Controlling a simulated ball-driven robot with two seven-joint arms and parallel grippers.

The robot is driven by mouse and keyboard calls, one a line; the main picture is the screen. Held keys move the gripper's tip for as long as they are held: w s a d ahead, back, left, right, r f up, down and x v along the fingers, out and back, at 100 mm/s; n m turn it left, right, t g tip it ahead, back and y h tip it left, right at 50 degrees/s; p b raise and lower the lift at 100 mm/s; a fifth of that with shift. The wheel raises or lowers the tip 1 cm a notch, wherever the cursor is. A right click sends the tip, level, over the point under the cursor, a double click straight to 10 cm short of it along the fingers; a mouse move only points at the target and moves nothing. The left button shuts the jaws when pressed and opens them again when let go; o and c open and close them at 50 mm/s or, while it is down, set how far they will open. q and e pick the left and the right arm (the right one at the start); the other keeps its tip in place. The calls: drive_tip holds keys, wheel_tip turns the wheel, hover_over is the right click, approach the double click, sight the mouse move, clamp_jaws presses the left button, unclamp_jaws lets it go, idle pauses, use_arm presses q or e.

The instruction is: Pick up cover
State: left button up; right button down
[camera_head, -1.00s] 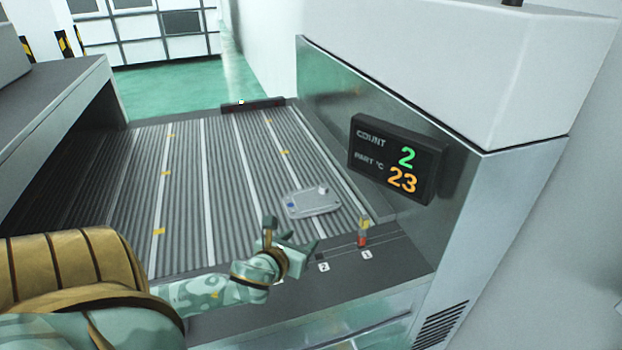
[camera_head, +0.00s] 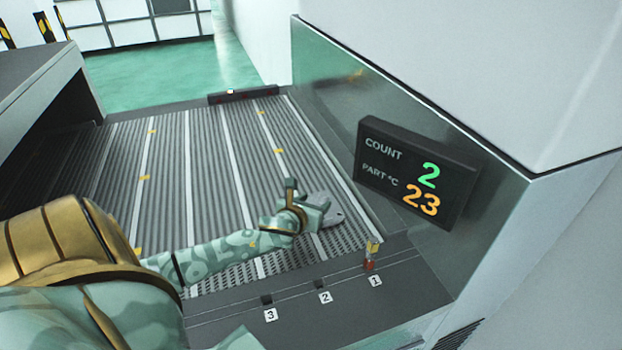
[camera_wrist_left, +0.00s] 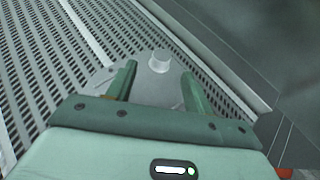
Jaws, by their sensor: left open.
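The cover is a flat grey casting (camera_head: 334,206) with a raised round boss, lying on the ribbed conveyor (camera_head: 205,150). My left gripper (camera_head: 304,200) is over its left part and hides much of it in the head view. In the left wrist view the cover (camera_wrist_left: 152,84) shows between and beyond the two fingers of my left gripper (camera_wrist_left: 158,80), its pale boss just past the fingertips. The fingers are apart, one on each side of the cover's near part. I cannot tell whether they touch it. My right gripper is not in view.
A dark display (camera_head: 415,174) on the machine's side wall reads count 2 and part 23. A small red and yellow peg (camera_head: 371,252) stands by label 1 on the front ledge. Slots labelled 2 and 3 are empty. The conveyor's left side is clear.

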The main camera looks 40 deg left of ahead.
sight(323, 195)
use_arm(q)
drive_tip(key=x, duration=0.6)
drive_tip(key=shift+d+r+b, duration=0.1)
drive_tip(key=shift+d+b, duration=0.05)
drive_tip(key=shift+b, duration=0.25)
drive_tip(key=shift+s+r, duration=0.1)
drive_tip(key=shift+c, duration=1.2)
clamp_jaws()
